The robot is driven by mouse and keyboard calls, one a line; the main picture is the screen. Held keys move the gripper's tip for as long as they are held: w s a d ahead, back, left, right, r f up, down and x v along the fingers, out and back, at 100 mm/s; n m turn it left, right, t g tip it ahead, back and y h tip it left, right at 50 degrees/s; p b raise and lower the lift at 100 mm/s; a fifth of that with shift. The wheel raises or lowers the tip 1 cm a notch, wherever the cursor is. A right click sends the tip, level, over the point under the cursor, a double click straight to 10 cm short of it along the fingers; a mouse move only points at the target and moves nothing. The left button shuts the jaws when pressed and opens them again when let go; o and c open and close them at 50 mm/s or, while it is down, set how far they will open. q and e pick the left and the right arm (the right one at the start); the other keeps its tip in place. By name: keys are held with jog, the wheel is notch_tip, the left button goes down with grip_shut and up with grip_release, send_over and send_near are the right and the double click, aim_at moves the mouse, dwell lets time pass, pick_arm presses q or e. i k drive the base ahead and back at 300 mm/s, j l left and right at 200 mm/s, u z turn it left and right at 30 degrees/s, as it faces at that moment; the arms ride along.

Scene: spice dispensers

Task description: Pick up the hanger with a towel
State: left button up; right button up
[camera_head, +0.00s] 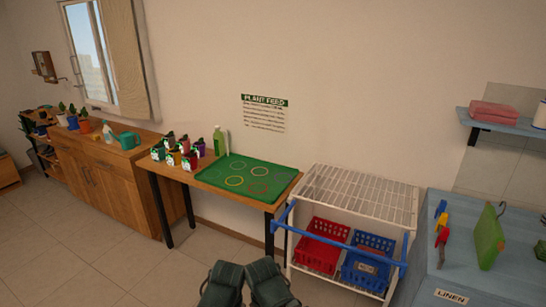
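A green towel (488,238) hangs upright, folded over a hanger, on the blue-grey counter (415,245) at the far right. The hanger's dark hook (502,208) curls up at its top right; the rest of the hanger is hidden by the towel. Two dark green rounded parts, apparently of my own arms, show side by side at the bottom centre, well to the left of the towel. No fingertips are visible, and nothing touches the towel.
A white wire rack (352,192) with a blue front bar holds a red basket (320,245) and a blue basket (368,265). Coloured clips (441,230) lie left of the towel. A shelf (500,119) with pink towels is above. Floor at left is clear.

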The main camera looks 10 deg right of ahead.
aim_at(490, 240)
jog(key=z, duration=1.85)
